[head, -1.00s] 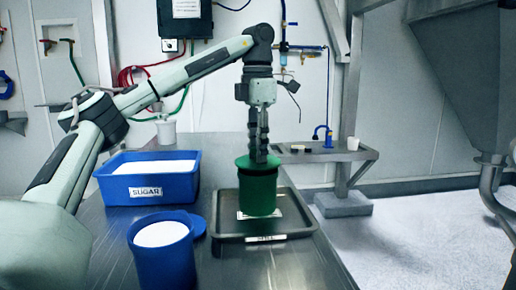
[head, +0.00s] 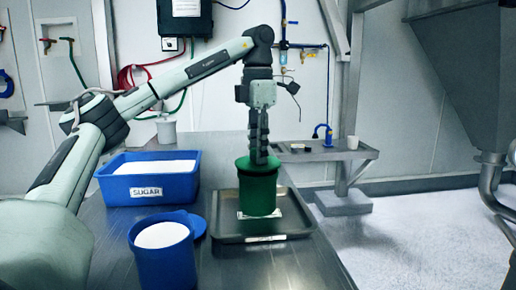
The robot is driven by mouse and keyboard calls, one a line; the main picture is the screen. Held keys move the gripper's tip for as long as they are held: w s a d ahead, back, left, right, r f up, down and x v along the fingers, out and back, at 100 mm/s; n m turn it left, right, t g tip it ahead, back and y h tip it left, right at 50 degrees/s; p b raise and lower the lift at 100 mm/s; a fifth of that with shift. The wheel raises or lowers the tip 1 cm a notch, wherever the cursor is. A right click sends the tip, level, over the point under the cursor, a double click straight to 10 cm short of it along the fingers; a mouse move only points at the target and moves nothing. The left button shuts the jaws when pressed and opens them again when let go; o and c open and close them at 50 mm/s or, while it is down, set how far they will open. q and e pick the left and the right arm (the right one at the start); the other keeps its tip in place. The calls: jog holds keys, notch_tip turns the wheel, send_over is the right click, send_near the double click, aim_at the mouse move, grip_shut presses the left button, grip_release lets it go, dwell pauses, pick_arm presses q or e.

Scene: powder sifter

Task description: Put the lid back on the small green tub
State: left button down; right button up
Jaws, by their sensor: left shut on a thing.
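The small green tub (head: 258,194) stands upright over the dark tray (head: 228,238), with a white label partly visible at its base. A green lid (head: 243,163) sits at the tub's top, and its rim looks level. My left gripper (head: 259,160) points straight down over the tub and is shut at the lid's middle, on what looks like its grip. The fingertips hide the lid's centre. Whether the lid is fully seated on the tub I cannot tell. My right gripper is not in view.
A blue bin labelled SUGAR (head: 150,186) with white powder stands left of the tray. A blue tub of white powder (head: 164,250) stands at the front, with a blue lid (head: 196,225) beside it. Bare metal table (head: 285,270) lies in front of the tray.

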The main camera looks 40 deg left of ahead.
pick_arm(q)
jog(key=shift+f, duration=0.1)
dwell(0.7)
jog(key=c, duration=0.6)
grip_release()
jog(key=shift+c, duration=0.2)
jog(key=shift+r, duration=3.5)
jog(key=shift+c, duration=0.2)
grip_shut()
jog(key=shift+f+b, duration=1.7)
jog(key=shift+f, duration=1)
